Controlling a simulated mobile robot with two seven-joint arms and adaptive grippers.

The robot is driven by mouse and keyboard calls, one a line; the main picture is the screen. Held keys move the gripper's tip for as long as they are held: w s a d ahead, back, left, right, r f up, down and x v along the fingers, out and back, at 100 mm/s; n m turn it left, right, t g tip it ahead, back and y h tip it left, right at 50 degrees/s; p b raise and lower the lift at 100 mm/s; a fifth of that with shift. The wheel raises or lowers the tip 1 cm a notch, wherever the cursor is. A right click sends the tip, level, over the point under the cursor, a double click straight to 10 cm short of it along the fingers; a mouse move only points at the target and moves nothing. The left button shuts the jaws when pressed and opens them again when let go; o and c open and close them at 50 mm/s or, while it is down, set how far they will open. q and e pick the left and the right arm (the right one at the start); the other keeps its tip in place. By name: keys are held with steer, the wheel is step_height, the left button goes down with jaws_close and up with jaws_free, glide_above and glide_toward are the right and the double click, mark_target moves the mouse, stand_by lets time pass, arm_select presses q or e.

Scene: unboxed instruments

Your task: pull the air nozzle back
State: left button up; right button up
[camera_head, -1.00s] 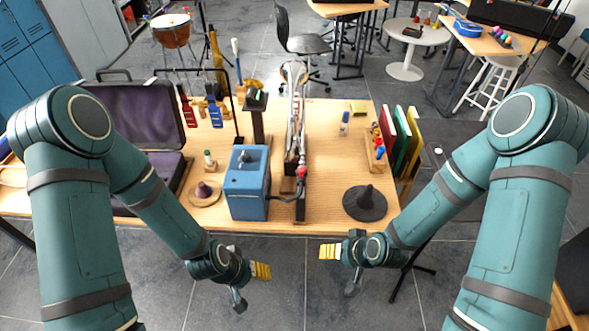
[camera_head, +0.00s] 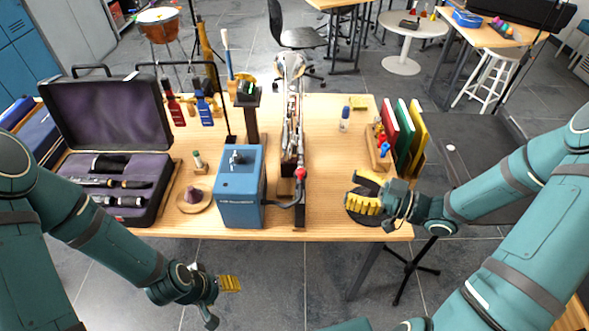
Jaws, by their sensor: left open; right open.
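A blue box (camera_head: 241,188) stands near the front edge of the table. A dark hose (camera_head: 281,204) runs from its right side to a red-ended piece (camera_head: 299,173), which looks like the air nozzle. That piece sits at the near end of a long dark stand bearing a silver instrument (camera_head: 292,100). My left gripper (camera_head: 222,299) is open and empty, low in front of the table edge.
An open case (camera_head: 110,122) with dark instrument parts lies at the left. A small cone on a round wooden base (camera_head: 194,199) stands left of the blue box. Colored books (camera_head: 403,135) and a small wooden rack (camera_head: 378,148) stand at the right. Table between stand and rack is mostly clear.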

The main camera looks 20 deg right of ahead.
mark_target(301, 170)
steer(key=b+x, duration=0.1)
steer(key=x, duration=1.2)
steer(key=shift+a+b, duration=0.2)
steer(key=shift+b, duration=0.1)
jaws_close()
